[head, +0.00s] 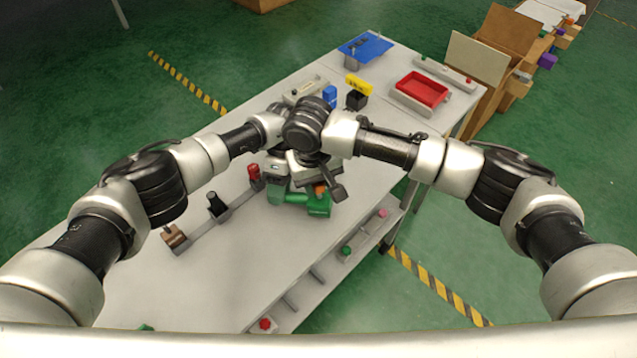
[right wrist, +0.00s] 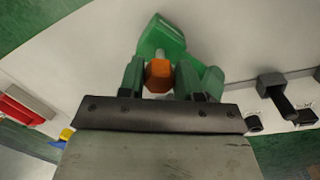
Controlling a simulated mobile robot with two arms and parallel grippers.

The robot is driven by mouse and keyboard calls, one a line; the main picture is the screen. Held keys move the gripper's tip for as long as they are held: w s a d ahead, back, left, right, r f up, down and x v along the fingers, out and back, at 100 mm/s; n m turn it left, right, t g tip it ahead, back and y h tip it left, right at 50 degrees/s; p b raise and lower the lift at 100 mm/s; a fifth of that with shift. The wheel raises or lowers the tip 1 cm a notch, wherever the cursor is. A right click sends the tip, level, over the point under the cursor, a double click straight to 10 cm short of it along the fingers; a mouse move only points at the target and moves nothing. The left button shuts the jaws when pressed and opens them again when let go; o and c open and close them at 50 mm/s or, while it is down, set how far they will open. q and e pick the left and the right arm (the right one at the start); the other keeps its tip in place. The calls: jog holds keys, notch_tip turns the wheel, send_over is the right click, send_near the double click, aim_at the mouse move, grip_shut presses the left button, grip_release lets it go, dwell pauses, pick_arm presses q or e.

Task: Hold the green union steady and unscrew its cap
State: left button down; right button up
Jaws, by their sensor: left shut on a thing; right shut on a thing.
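The green union (head: 318,205) sits on the workbench near its front edge, below my two hands. Its orange cap (head: 320,188) shows only in part in the head view. In the right wrist view the orange hexagonal cap (right wrist: 159,76) lies between the fingers of my right gripper (right wrist: 160,82), with the green union body (right wrist: 160,36) behind it. My right gripper is shut on the cap. My left gripper (head: 278,187) is at the left part of the union, shut on its body. Its fingertips are largely hidden by the arms.
A rail with brown (head: 173,237), black (head: 216,204) and red (head: 254,173) levers stands left of the union. The front left bench top is clear.

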jog(key=shift+a+r, duration=0.1)
jog(key=shift+r, duration=0.95)
pick_arm(q)
jog(key=c, duration=0.8)
grip_release()
jog(key=shift+s, duration=0.1)
jog(key=shift+r, duration=0.1)
jog(key=v, duration=1.2)
